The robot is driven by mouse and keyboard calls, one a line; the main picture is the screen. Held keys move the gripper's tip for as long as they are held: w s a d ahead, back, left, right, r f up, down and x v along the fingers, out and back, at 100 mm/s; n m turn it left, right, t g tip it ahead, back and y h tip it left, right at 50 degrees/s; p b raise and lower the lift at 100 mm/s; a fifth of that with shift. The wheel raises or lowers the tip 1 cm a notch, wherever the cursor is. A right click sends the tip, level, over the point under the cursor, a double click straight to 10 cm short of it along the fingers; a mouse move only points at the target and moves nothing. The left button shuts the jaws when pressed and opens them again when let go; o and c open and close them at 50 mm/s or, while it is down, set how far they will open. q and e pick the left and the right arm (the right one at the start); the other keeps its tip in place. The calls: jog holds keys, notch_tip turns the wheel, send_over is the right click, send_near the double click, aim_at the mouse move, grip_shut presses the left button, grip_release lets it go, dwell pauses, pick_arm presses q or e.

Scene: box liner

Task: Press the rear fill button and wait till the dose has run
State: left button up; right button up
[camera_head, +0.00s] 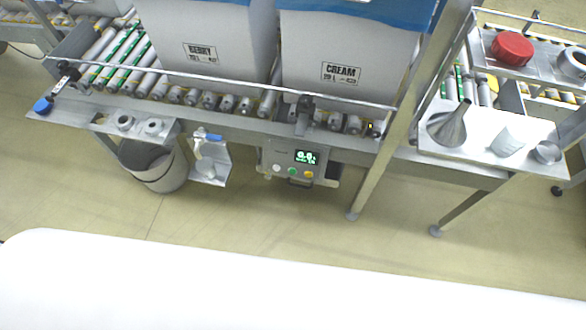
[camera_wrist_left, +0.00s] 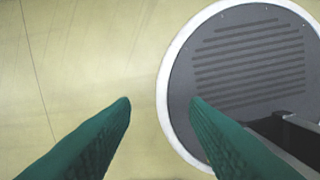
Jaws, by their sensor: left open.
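A control box (camera_head: 293,163) hangs under the front edge of the roller conveyor in the head view. It has a lit display (camera_head: 306,157) with a reading like 0.0, and its small text is too small to read. Below the display are a white button (camera_head: 277,167), a green button (camera_head: 292,170) and a yellow button (camera_head: 309,174). I cannot tell which is the rear fill button. My right gripper is not in view.
Boxes marked BERRY (camera_head: 205,40) and CREAM (camera_head: 350,60) stand on the rollers behind a rail. A bucket (camera_head: 155,167) hangs left of the control box. A side table (camera_head: 480,148) holds a funnel (camera_head: 450,124) and cups.

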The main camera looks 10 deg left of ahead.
pick_arm(q)
jog(key=shift+c, duration=0.4)
grip_shut()
jog(key=shift+a, duration=0.1)
dwell(1.4)
